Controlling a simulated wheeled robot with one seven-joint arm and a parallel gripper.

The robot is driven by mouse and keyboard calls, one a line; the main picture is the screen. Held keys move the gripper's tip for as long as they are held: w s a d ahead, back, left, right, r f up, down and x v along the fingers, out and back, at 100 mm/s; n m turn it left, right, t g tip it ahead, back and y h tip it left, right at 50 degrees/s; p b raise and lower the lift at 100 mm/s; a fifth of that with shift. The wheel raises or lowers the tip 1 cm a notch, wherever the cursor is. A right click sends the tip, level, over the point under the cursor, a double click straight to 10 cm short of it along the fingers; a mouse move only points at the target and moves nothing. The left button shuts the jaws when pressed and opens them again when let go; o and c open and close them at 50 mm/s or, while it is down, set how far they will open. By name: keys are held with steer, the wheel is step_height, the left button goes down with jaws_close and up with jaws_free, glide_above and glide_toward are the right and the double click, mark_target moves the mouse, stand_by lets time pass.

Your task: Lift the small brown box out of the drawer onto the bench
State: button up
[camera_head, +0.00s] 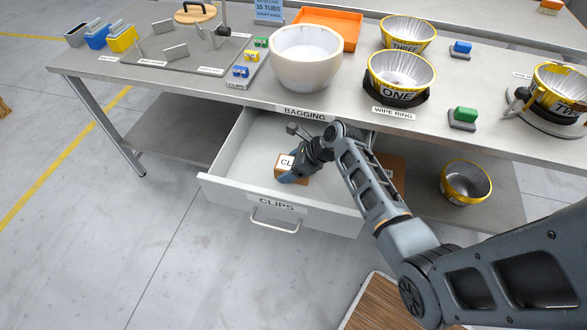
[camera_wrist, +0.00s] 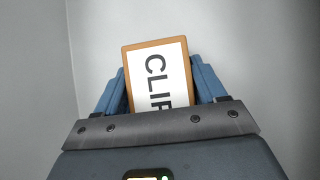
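The small brown box (camera_head: 305,177) has a white label starting "CL" and sits inside the open drawer (camera_head: 233,190), which is labelled CLIPS. In the wrist view the box (camera_wrist: 127,60) stands between my two blue fingers, its lower part hidden by my gripper's body. My gripper (camera_head: 289,178) is down in the drawer at the box. Its fingers (camera_wrist: 160,75) lie along both sides of the box with no visible gap, so it looks shut on it. The bench (camera_head: 210,88) is above and behind the drawer.
On the bench stand a white bowl (camera_head: 307,80), foil-lined tubs ONE (camera_head: 398,98) and THREE (camera_head: 407,45), a green button block (camera_head: 463,118), an orange tray (camera_head: 335,20) and a grey tray (camera_head: 190,65). The drawer's walls surround my gripper. Bare bench shows left of BAGGING.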

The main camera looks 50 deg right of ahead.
steer(key=c, duration=0.6)
